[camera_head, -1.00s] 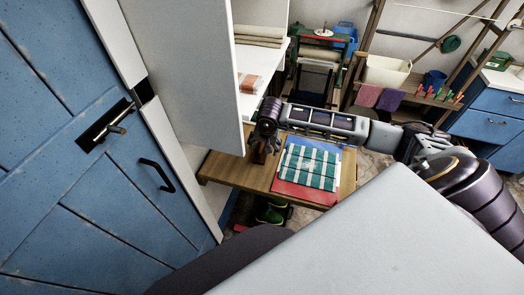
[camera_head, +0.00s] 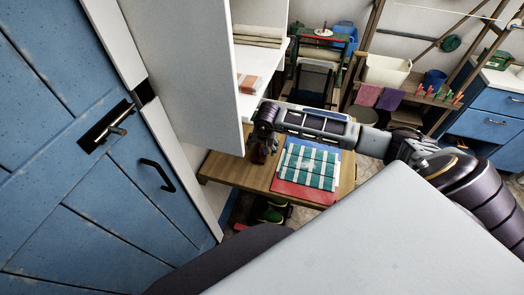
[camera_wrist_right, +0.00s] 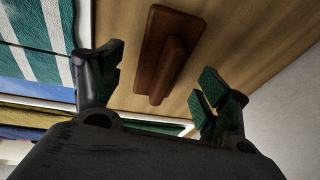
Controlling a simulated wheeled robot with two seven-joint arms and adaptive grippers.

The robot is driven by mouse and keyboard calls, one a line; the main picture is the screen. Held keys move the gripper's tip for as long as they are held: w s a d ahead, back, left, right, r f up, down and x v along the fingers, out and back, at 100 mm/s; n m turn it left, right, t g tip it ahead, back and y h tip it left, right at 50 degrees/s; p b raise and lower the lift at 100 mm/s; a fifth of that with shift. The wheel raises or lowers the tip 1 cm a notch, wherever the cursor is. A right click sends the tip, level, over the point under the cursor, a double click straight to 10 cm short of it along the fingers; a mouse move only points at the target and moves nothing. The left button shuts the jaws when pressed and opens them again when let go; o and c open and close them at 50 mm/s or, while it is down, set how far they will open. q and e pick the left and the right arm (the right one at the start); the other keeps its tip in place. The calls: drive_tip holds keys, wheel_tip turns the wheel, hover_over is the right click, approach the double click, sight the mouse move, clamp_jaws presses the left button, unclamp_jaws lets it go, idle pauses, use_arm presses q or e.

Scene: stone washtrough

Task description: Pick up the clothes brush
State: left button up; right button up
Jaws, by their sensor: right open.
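The clothes brush (camera_wrist_right: 162,52) is a reddish-brown wooden block with a raised handle along it. In the right wrist view it lies on the wooden bench top, ahead of and between the open fingers, apart from both. My right gripper (camera_wrist_right: 160,85) is open and empty, with green pads on its fingers. In the head view the right gripper (camera_head: 264,153) points down over the left part of the wooden bench (camera_head: 232,172), and the brush is mostly hidden beneath and behind it. My left gripper is not in view.
A green-and-white striped cloth (camera_head: 308,166) lies on red and blue cloths beside the gripper. A white cabinet door (camera_head: 190,65) stands close to the left of the arm. Green boots (camera_head: 272,212) are under the bench. A blue door (camera_head: 75,180) fills the left.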

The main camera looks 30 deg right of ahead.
drive_tip(key=shift+x, duration=0.95)
drive_tip(key=shift+c, duration=0.3)
drive_tip(key=c, duration=1.1)
drive_tip(key=shift+r, duration=0.15)
